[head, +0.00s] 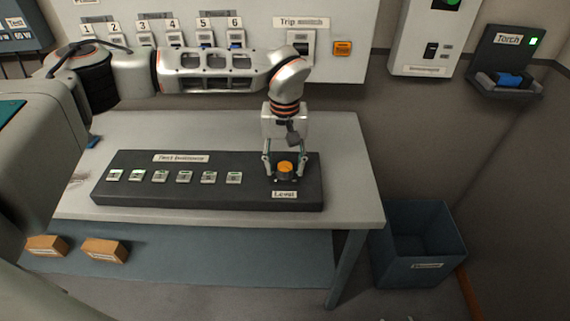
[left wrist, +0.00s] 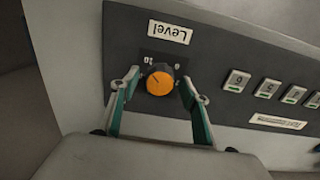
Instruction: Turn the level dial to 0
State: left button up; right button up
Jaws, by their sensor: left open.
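The level dial (head: 285,168) is an orange-topped round knob with a dark skirt, at the right end of the dark control panel (head: 250,197). A label reading "Level" (head: 284,195) is in front of it. In the left wrist view the dial (left wrist: 160,82) has a dark pointer line on its top and small scale marks, with a 10 and a 0 seemingly readable, beside it. My left gripper (head: 285,172) points down over the dial. Its fingers (left wrist: 160,85) are open, one on each side of the knob, with small gaps visible. My right gripper is not in view.
Several numbered buttons (head: 160,176) line the panel left of the dial. The panel stands on a grey table (head: 345,170). A blue bin (head: 415,245) stands right of the table. Wall switches (head: 300,40) and a torch holder (head: 508,60) are behind.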

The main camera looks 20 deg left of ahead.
pick_arm(q)
jog(key=c, duration=1.1)
